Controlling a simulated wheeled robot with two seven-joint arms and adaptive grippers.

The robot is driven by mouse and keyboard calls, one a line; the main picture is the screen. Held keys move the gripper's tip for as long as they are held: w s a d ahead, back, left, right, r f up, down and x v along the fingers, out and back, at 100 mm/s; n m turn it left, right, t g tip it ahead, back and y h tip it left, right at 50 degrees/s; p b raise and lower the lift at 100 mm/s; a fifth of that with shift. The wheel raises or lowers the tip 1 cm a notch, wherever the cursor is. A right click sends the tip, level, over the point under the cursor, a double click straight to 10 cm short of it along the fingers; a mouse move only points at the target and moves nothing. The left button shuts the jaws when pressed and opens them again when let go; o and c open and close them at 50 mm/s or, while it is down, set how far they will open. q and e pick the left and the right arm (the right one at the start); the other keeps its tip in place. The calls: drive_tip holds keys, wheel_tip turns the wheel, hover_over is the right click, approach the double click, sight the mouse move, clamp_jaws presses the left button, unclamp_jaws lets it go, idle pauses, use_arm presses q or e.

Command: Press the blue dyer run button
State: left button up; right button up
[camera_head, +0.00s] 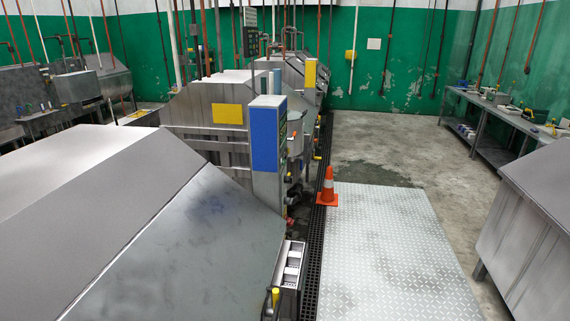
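A dyeing machine (208,105) of bare metal stands left of centre, with a yellow plate on its side. A tall cabinet with a blue side panel (264,139) stands at its right end, beside the floor drain. The front of this cabinet is seen nearly edge-on, so I cannot make out a run button. Neither of my grippers shows in this view.
A large metal machine (180,235) fills the near left. An orange cone (327,188) stands by the drain grating (316,226). A tread-plate floor (390,255) lies clear right of it. A metal cabinet (530,220) and a bench (505,120) bound the right.

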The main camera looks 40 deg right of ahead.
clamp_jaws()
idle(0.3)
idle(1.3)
